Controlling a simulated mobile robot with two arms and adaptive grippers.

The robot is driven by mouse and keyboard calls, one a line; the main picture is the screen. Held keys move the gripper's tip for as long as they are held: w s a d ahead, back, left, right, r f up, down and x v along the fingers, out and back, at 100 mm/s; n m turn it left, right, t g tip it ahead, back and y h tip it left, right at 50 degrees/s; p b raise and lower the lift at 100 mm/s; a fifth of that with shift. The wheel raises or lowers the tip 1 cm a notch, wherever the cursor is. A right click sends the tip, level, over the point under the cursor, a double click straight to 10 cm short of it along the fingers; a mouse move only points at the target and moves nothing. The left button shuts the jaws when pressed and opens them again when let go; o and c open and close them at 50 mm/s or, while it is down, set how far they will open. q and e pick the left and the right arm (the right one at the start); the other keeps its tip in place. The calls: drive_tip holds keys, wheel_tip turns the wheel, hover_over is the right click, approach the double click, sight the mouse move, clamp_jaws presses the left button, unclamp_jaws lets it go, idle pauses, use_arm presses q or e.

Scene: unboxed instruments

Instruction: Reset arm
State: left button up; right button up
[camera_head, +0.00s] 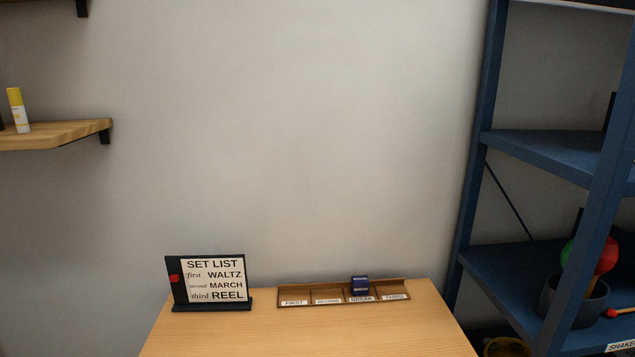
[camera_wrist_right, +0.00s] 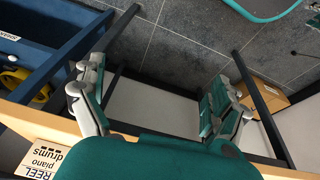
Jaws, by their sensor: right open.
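My right gripper (camera_wrist_right: 158,78) shows in the right wrist view. Its two grey and teal fingers are spread wide with nothing between them. Below the gap are dark table legs and grey floor tiles. Neither of my grippers nor arms shows in the head view.
In the head view, a wooden table (camera_head: 300,335) bears a set list sign (camera_head: 212,281) and a sectioned wooden rack (camera_head: 330,296) with a dark blue box (camera_head: 360,285) in it. Blue shelving (camera_head: 545,155) stands at right. A cardboard box (camera_wrist_right: 265,97) is on the floor.

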drive_tip(key=s+d+f+g+p, duration=0.1)
drive_tip(key=s+f, duration=0.2)
drive_tip(key=f, duration=1.2)
drive_tip(key=s+f+g, duration=0.1)
drive_tip(key=s+f, duration=0.2)
drive_tip(key=f, duration=1.2)
drive_tip(key=s+d+f, duration=0.2)
drive_tip(key=s+f, duration=0.5)
drive_tip(key=s, duration=0.4)
drive_tip(key=shift+s+f, duration=0.3)
drive_tip(key=shift+s, duration=0.05)
